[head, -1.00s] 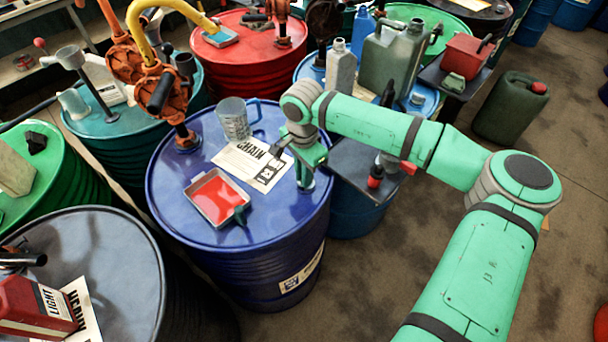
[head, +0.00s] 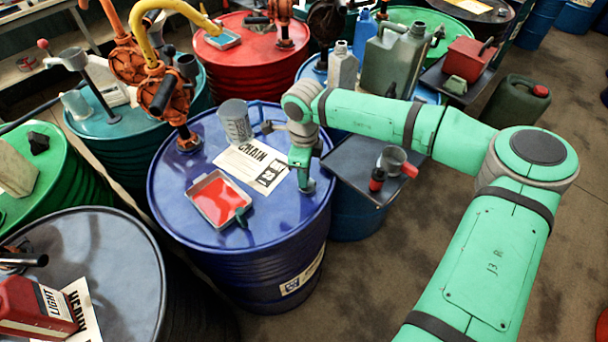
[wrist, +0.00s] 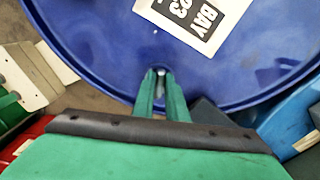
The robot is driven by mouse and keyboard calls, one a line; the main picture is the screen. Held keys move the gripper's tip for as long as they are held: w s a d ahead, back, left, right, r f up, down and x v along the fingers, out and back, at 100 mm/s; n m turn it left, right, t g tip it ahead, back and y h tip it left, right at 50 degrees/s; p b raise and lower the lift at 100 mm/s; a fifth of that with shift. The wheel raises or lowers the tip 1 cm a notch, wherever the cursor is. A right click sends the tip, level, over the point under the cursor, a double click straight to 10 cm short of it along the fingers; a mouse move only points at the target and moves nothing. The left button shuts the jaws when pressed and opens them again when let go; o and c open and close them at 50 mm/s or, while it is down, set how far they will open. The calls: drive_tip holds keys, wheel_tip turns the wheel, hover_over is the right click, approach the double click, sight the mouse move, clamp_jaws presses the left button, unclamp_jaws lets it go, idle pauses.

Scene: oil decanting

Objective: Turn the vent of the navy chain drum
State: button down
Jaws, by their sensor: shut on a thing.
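The navy chain drum (head: 185,215) stands in the middle of the head view, with a paper sheet reading CHAIN on its lid. My gripper (head: 305,188) points down at the right edge of that lid. In the wrist view its two green fingers (wrist: 161,76) are closed around the small metal vent (wrist: 160,71) near the rim. Only the vent's top shows between the fingertips; in the head view it is mostly hidden by the gripper.
A tray of red liquid (head: 219,199), a grey measuring jug (head: 235,122) and an orange pump (head: 178,100) stand on the same lid. A dark side table (head: 362,180) with a funnel and small bottle is close right of the gripper. Other drums crowd left and behind.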

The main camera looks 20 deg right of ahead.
drive_tip(key=shift+w+m, duration=0.1)
drive_tip(key=shift+m, duration=0.8)
drive_tip(key=shift+d, duration=0.1)
drive_tip(key=c, duration=1.8)
unclamp_jaws()
drive_tip(key=shift+o, duration=0.2)
drive_tip(key=shift+r, duration=0.1)
wheel_tip(320, 180, up, 11)
